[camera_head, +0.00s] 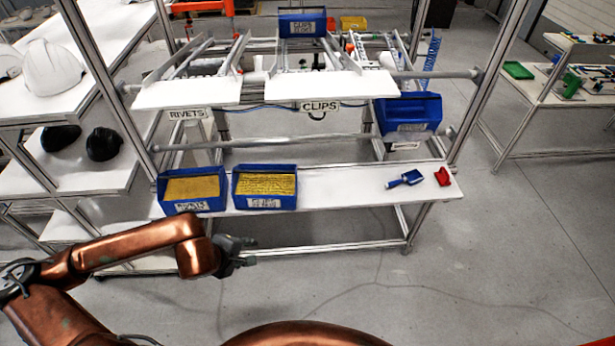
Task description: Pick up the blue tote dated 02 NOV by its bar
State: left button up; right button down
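Two blue totes filled with yellow contents stand side by side on the lower shelf: the left tote (192,207) and the right tote (265,203). Each has a white front label, too small to read a date on. No carrying bar can be made out clearly. My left gripper (253,251) is below and in front of the lower shelf, apart from the totes, fingers apart and empty. My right gripper is not in view.
The white lower shelf (340,187) is bare between the right tote and a blue tool (405,179) and red piece (442,176). Metal posts flank the rack. White helmet shells (52,70) stand on the left table. Floor in front is open.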

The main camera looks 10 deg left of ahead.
aim_at(255, 186)
jog(key=z, duration=0.25)
jog(key=i, duration=1.55)
jog(key=u, duration=1)
